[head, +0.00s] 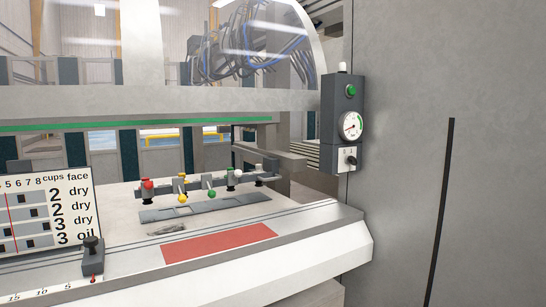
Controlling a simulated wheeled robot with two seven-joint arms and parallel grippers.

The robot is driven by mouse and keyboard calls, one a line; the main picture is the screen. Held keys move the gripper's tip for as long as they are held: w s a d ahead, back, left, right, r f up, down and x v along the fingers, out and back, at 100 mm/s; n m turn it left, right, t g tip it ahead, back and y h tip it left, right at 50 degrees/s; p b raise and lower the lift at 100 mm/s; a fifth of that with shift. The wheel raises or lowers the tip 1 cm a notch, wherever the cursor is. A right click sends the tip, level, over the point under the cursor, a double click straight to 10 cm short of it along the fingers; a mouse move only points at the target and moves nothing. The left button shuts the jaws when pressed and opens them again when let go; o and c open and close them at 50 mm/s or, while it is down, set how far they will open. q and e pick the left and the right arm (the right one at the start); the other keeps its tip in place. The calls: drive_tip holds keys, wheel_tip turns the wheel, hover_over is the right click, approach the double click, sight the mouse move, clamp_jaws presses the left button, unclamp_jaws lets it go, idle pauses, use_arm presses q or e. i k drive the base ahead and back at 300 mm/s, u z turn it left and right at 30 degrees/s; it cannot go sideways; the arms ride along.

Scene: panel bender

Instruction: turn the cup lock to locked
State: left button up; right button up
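A grey control box (342,125) is fixed at the right end of the machine. Several small fittings with red, yellow, green and white parts sit along a dark bar (265,179) on the machine bed; the red one (148,184) is at the left. Neither of my grippers is in view.
The box also carries a green button (351,90) and a round gauge (350,125). A red mat (219,243) lies on the front ledge. A chart board (45,215) and a dark slider block (93,258) are at left. A grey wall panel (480,150) fills the right.

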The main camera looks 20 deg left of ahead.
sight(349, 159)
drive_tip(key=u, duration=0.65)
drive_tip(key=i, duration=0.95)
drive_tip(key=u, duration=0.15)
